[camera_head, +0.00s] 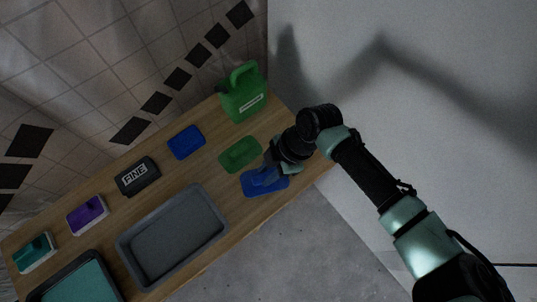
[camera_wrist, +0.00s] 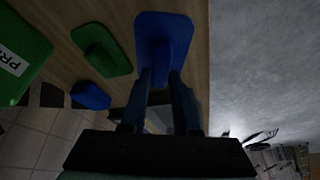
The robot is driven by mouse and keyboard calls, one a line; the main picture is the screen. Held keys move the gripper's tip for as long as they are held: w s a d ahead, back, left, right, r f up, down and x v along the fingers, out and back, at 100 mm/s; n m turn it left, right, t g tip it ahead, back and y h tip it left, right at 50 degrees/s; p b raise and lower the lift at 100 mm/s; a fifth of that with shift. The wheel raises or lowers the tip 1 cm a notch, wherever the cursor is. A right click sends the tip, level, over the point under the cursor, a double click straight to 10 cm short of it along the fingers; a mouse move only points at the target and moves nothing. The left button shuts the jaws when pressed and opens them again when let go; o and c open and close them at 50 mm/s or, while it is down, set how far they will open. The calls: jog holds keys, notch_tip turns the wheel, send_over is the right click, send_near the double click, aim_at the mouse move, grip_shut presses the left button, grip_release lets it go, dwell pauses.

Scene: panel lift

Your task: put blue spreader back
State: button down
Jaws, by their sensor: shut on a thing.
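The blue spreader (camera_head: 278,186) is a flat blue plate with a raised grip, at the right end of the wooden table near its front edge. In the wrist view the spreader (camera_wrist: 178,25) lies straight ahead between my fingertips. My gripper (camera_head: 268,175) is shut on its raised grip, and the fingers (camera_wrist: 161,78) show on both sides of it. Whether the plate touches the table or hangs just above it, I cannot tell. The arm hides part of it in the head view.
A green spreader (camera_head: 240,152) lies just behind, with a green jug (camera_head: 243,92) beyond. A second blue piece (camera_head: 186,142), a black FINE block (camera_head: 137,176), a purple block (camera_head: 87,214) and a grey tray (camera_head: 172,238) stand leftward on the table (camera_head: 215,160). A pale wall (camera_head: 400,90) is at right.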

jog(key=shift+f, duration=1.95)
jog(key=shift+f+b, duration=0.2)
jog(key=shift+b, duration=0.15)
jog(key=c, duration=0.7)
grip_release()
jog(key=shift+o, duration=0.2)
jog(key=shift+r, duration=0.15)
jog(key=shift+r+p, duration=0.25)
jog(key=shift+p, duration=0.15)
jog(key=v, duration=1.1)
jog(key=shift+d+r, duration=0.3)
